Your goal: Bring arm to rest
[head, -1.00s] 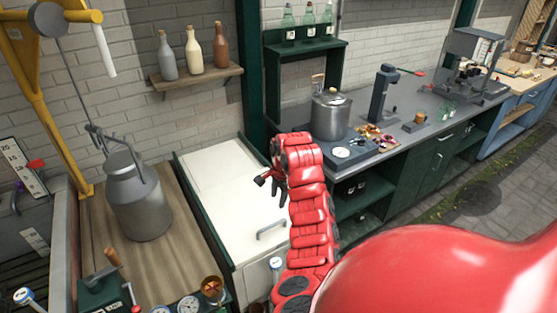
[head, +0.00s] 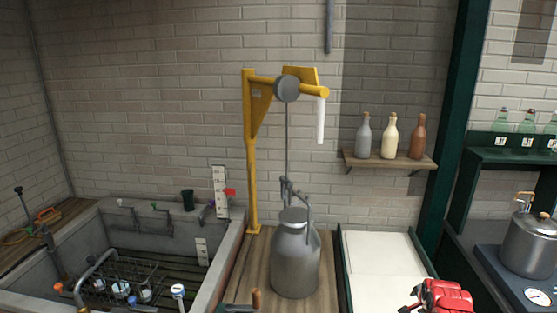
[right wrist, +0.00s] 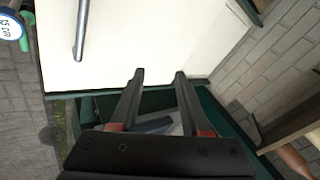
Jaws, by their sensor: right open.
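My right gripper (right wrist: 159,75) is open and empty in the right wrist view, with its two dark fingers apart. A white surface with a metal handle (right wrist: 82,28) lies beyond the fingertips. Most of that arm is out of the picture. My left gripper is not in view.
A grey milk can (head: 296,262) hangs or stands under a yellow hoist (head: 251,150) on a wooden top. A shelf (head: 388,160) with three bottles is on the wall. A steel pot (head: 530,245) stands at right. A sunken basin (head: 75,232) with a wire rack is at left.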

